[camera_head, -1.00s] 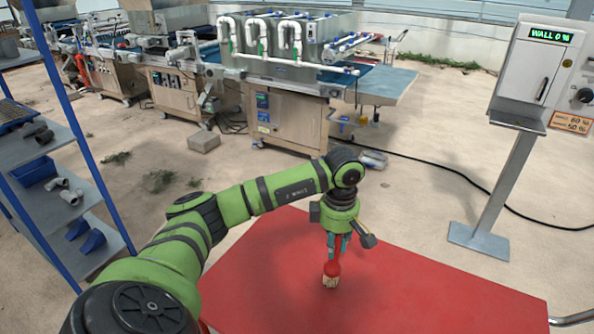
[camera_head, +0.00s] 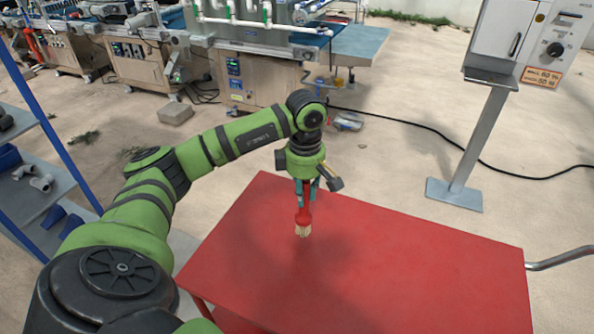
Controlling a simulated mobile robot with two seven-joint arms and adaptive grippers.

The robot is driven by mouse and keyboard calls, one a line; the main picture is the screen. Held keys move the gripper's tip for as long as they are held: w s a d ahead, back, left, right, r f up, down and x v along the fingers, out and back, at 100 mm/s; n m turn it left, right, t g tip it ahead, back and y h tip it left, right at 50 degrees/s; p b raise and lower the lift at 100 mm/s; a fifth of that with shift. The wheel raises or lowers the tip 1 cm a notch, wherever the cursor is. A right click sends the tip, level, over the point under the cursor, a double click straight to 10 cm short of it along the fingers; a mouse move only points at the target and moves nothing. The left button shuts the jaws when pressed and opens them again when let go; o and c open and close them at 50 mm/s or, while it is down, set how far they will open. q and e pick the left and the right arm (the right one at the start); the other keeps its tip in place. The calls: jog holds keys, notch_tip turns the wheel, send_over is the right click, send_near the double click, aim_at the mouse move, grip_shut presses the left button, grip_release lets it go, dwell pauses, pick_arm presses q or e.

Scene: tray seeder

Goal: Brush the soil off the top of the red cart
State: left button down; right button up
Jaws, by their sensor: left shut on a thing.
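The red cart (camera_head: 400,262) stands in front of me, its flat top in full view apart from the corner behind my left arm. My left gripper (camera_head: 304,186) points down over the far left part of the top. It is shut on the red handle of a brush (camera_head: 303,216). The brush is upright with its pale bristles down, at or just above the red surface; I cannot tell if they touch. A darker patch shows on the top near the middle; I cannot tell whether it is soil or shadow. My right gripper is not in view.
A blue shelf rack (camera_head: 45,190) with pipe fittings stands at the left. A control box on a grey post (camera_head: 470,150) stands at the right. A metal handle (camera_head: 560,258) sticks out at the cart's right. Seeder machines (camera_head: 245,70) line the back.

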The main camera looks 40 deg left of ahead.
pick_arm(q)
notch_tip(320, 180, up, 2)
jog(key=shift+p, duration=0.45)
jog(key=shift+a+r+p, duration=0.2)
jog(key=shift+r+p, duration=0.25)
jog(key=shift+r, duration=0.25)
jog(key=shift+d+r, duration=0.15)
jog(key=shift+r, duration=0.3)
